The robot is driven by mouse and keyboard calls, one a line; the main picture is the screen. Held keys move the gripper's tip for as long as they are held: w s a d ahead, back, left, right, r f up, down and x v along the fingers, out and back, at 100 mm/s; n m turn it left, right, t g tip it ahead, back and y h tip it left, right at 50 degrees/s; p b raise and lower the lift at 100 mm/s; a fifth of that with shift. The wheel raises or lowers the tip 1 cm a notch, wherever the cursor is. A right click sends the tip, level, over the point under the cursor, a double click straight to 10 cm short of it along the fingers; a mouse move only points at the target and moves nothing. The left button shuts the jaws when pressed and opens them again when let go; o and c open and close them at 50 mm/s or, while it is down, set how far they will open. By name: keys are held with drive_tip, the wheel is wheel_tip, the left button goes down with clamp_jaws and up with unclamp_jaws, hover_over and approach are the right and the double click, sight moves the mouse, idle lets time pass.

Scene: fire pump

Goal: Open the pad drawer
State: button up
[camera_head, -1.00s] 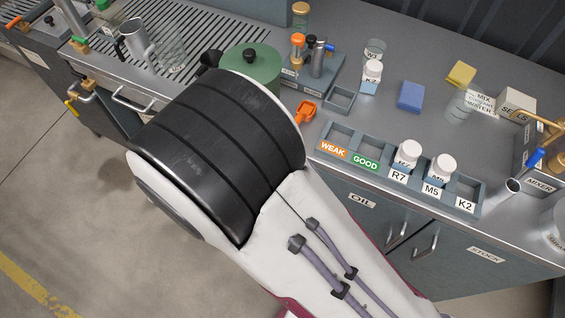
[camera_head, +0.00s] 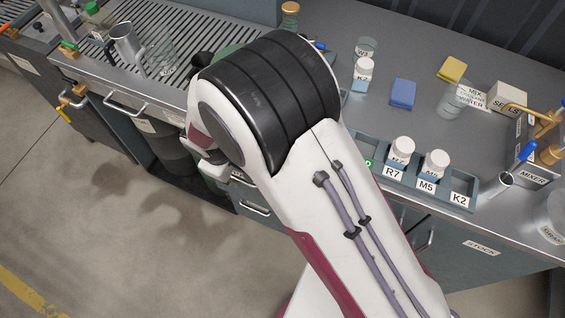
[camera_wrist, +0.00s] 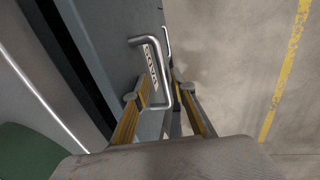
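In the wrist view a silver bar handle (camera_wrist: 167,80) stands out from a grey-blue drawer front (camera_wrist: 100,25). A white label (camera_wrist: 151,66) beside the handle is too small to read surely. My gripper (camera_wrist: 160,94) is open, with its yellow-padded fingers on either side of the bar; I cannot tell whether they touch it. A dark strip runs along the front's upper edge; I cannot tell whether it is a gap. In the head view my arm hides the fingers and this handle.
A green pot (camera_wrist: 32,150) stands on the counter near the gripper, mostly behind my arm in the head view. Another handle (camera_head: 255,208) is on the cabinet below. A rack with white bottles (camera_head: 402,151) stands to the right. Open floor (camera_head: 90,220) lies in front.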

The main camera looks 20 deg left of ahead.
wheel_tip(320, 180, up, 8)
drive_tip(key=w, duration=0.2)
drive_tip(key=s+d+r+m+g+h, duration=0.1)
drive_tip(key=d+r+m, duration=0.3)
drive_tip(key=d, duration=0.9)
drive_tip(key=shift+s+d+r, duration=0.25)
drive_tip(key=shift+s+r, duration=0.1)
drive_tip(key=shift+r, duration=0.9)
drive_tip(key=shift+a+f, duration=0.1)
drive_tip(key=s+a+f+n, duration=0.1)
drive_tip(key=a+f+n, duration=0.1)
drive_tip(key=a+f, duration=0.3)
drive_tip(key=shift+s+a+f, duration=0.15)
drive_tip(key=shift+a+f, duration=0.15)
drive_tip(key=shift+a, duration=0.6)
